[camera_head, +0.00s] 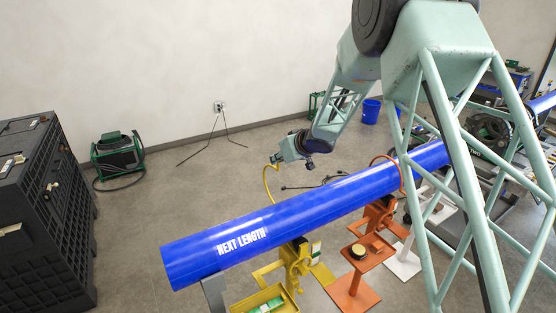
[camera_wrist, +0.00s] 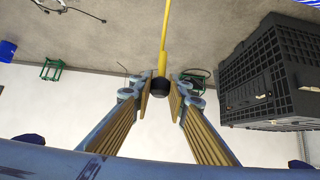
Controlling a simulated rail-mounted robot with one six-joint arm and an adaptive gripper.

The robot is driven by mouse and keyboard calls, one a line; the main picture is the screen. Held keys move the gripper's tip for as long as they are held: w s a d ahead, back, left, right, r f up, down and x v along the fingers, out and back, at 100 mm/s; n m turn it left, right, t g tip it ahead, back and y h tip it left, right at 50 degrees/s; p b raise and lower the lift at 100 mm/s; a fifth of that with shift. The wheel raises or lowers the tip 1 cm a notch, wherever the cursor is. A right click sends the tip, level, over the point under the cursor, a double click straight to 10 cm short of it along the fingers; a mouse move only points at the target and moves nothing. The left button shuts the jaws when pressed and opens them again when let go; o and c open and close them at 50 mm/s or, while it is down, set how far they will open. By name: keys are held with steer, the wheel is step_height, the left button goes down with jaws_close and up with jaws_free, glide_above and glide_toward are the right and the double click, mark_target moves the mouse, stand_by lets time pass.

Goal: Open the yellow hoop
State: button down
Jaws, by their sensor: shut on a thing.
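The yellow hoop (camera_head: 266,184) belongs to a yellow stand (camera_head: 296,262) under the blue pipe (camera_head: 310,213). In the head view the hoop rises from behind the pipe and curves up to my gripper (camera_head: 276,158), on the pipe's far side. In the wrist view the hoop (camera_wrist: 164,40) is a thin yellow rod ending in a black knob (camera_wrist: 160,88). The knob sits between the fingers of my gripper (camera_wrist: 160,97), which is shut on it. The hoop's lower end is hidden by the pipe.
An orange stand (camera_head: 358,283) with an orange hoop (camera_head: 389,157) arched over the pipe stands to the right. A black crate (camera_head: 40,215) is at the left. A green-framed machine (camera_head: 117,155) is by the wall. Floor behind the pipe is mostly clear.

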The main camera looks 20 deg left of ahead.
steer(key=c, duration=2.6)
jaws_free()
steer(key=shift+r, duration=0.4)
steer(key=shift+o, duration=0.7)
steer(key=shift+f, duration=0.25)
steer(key=shift+d, duration=0.1)
steer(key=v, duration=1.2)
